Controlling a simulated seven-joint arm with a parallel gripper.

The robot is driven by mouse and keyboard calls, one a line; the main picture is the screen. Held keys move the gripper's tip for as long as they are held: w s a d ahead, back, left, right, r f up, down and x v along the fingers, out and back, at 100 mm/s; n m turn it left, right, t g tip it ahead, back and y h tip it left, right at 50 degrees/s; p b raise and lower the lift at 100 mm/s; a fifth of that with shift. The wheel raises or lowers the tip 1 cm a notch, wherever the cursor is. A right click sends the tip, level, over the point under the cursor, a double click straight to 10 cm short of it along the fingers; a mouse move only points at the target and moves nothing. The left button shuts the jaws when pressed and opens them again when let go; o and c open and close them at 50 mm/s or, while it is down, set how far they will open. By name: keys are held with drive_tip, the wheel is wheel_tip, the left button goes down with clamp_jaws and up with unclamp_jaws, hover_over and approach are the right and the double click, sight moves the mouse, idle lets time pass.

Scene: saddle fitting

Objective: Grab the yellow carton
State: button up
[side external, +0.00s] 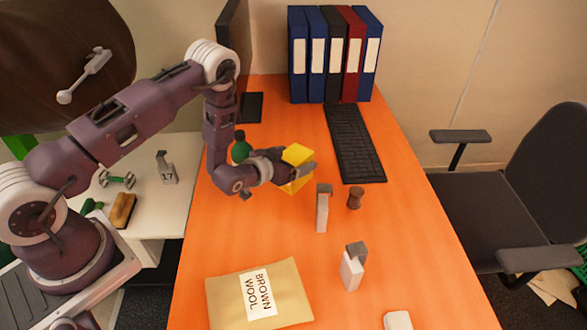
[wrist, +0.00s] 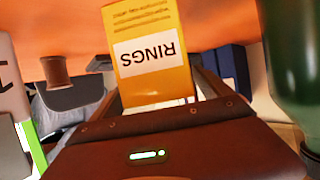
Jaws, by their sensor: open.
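The yellow carton (side external: 297,157) stands on the orange desk near its left side. In the wrist view the carton (wrist: 155,80) fills the middle, its white label reading RINGS upside down. My gripper (side external: 295,167) is low beside the carton, its fingers spread around it. In the wrist view my gripper (wrist: 160,98) has one finger on each side of the carton, and the carton's lower end is hidden behind the gripper body. Contact between fingers and carton cannot be made out.
A green bottle (side external: 240,149) stands close to my wrist; the bottle (wrist: 292,60) looms at the wrist view's right. Two white-grey upright items (side external: 322,208) (side external: 352,267) and a brown spool (side external: 355,198) stand nearby. A BROWN WOOL envelope (side external: 225,296) lies in front. A keyboard (side external: 354,143) and binders (side external: 333,55) are behind.

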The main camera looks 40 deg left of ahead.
drive_tip(key=c, duration=1.8)
drive_tip(key=shift+c, duration=0.4)
drive_tip(key=shift+r, duration=0.15)
